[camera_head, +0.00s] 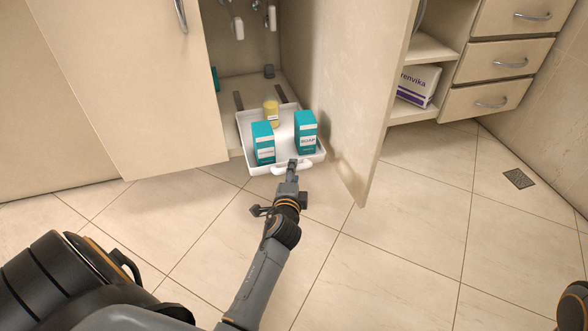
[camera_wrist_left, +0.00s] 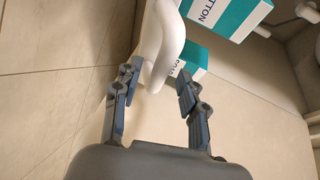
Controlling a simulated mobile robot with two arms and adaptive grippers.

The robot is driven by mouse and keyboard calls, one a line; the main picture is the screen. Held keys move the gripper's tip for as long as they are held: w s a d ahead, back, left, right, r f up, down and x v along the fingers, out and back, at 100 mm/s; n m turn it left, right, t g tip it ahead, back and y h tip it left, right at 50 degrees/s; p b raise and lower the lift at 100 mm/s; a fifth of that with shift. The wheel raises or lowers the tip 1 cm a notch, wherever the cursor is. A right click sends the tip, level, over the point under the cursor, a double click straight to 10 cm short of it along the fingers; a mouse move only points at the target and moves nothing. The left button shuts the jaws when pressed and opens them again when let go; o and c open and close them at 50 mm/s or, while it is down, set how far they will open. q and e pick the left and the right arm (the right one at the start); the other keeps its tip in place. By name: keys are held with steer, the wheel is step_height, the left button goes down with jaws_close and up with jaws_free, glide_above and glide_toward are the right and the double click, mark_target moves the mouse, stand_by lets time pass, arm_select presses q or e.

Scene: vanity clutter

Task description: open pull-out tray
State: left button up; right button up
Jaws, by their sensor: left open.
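The white pull-out tray (camera_head: 313,160) is partly out of the open cabinet, on two dark rails. It holds a teal-and-white box (camera_head: 263,143) at the left, a teal box marked SOAP (camera_head: 306,132) at the right and a yellow container (camera_head: 271,113) behind. My left gripper (camera_head: 292,165) is at the tray's front, by its handle (camera_head: 277,171). In the left wrist view, my left gripper (camera_wrist_left: 158,78) is open, with the white handle (camera_wrist_left: 166,52) reaching between its fingertips. Whether a finger touches it is unclear. My right gripper is out of view.
The open cabinet door (camera_head: 355,95) stands close to the tray's right. Another door panel (camera_head: 125,85) is at the left. Drawers (camera_head: 497,58) and a shelf with a white-and-purple box (camera_head: 417,84) are farther right. The tiled floor in front is clear.

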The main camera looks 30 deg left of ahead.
arm_select(q)
steer(key=shift+v, duration=2.35)
